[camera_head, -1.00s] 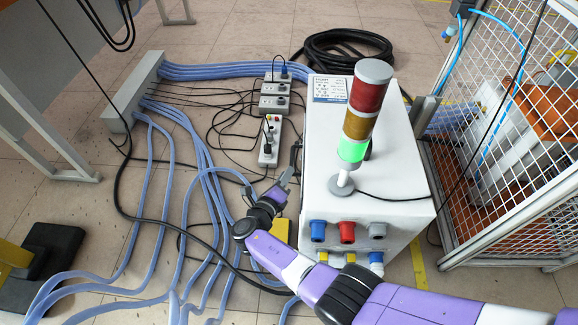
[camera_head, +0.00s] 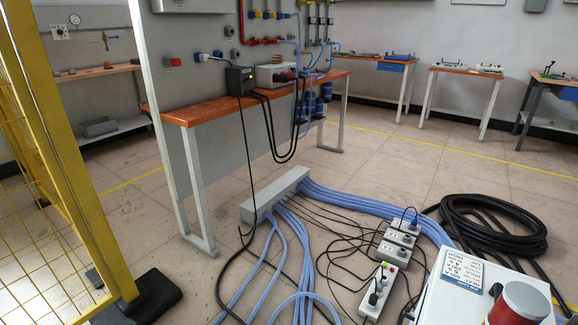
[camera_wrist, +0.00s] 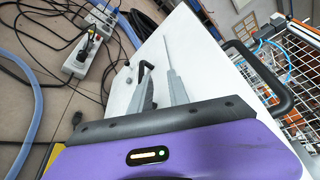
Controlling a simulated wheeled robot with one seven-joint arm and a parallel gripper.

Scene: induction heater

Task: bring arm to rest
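My gripper (camera_wrist: 158,72) shows in the wrist view, beyond the purple wrist housing. Its two grey fingers stand apart with the white surface of the heater cabinet (camera_wrist: 205,70) visible between them, and nothing is held. The fingers appear in front of the cabinet; I cannot tell the distance to it. In the head view my arm and gripper are out of frame. The white cabinet (camera_head: 440,295) shows only partly at the lower right, with the red top of the signal lamp (camera_head: 519,302) at the bottom edge.
Power strips (camera_head: 378,292) and a grey cable duct (camera_head: 275,194) lie on the floor among blue hoses. A black cable coil (camera_head: 492,222) lies at the right. A yellow mesh fence (camera_head: 60,160) stands at the left. Behind are a bench (camera_head: 215,110) and side tables. A wire cage (camera_wrist: 295,60) stands beside the cabinet.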

